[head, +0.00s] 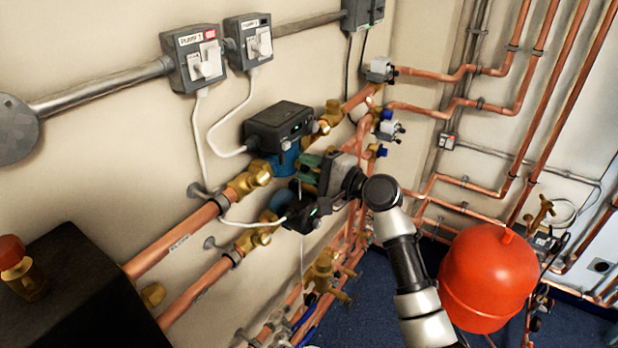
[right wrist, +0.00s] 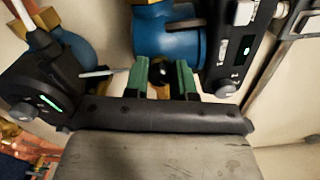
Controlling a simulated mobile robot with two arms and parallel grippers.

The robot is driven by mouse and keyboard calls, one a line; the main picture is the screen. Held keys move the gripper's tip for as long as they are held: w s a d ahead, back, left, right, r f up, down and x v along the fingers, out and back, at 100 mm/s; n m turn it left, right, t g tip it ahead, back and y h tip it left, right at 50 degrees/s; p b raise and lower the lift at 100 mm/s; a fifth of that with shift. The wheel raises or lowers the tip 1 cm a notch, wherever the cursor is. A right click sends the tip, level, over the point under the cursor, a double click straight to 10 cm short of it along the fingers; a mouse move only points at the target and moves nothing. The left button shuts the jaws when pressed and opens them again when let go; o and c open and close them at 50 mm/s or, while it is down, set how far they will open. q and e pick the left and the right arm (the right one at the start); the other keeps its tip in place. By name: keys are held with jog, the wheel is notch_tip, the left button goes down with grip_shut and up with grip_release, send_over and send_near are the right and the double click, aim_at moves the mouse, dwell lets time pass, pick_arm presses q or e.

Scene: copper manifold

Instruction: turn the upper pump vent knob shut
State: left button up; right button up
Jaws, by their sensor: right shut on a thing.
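The upper pump has a black control box (head: 278,125) and a blue body (head: 285,161) on the wall; the blue body (right wrist: 165,35) also fills the top of the right wrist view. The dark vent knob (right wrist: 160,66) sits at the front of that body, between the green fingers of my right gripper (right wrist: 162,80). The gripper is shut on the knob, one finger on each side. In the head view my right gripper (head: 307,170) reaches in front of the upper pump and hides the knob. My left gripper is not in view.
The lower pump (head: 300,214) is close below my right gripper; its dark box (right wrist: 38,95) is at left in the wrist view. Copper pipes (head: 180,240) and brass valves crowd around. A red vessel (head: 488,278) stands right of my right arm. Two switches (head: 203,60) hang above.

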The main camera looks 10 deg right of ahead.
jog(key=n+b, duration=0.1)
jog(key=n, duration=0.1)
jog(key=n+b, duration=0.4)
jog(key=shift+f, duration=0.3)
jog(key=shift+r+n+b, duration=0.15)
jog(key=shift+n+b, duration=1.25)
jog(key=shift+n, duration=0.5)
jog(key=shift+r, duration=0.1)
jog(key=o, duration=0.9)
jog(key=shift+o, duration=0.2)
jog(key=shift+d, duration=0.1)
jog(key=b+v, duration=0.2)
jog(key=v, duration=0.8)
jog(key=shift+s+d, duration=0.2)
jog(key=shift+s, duration=0.1)
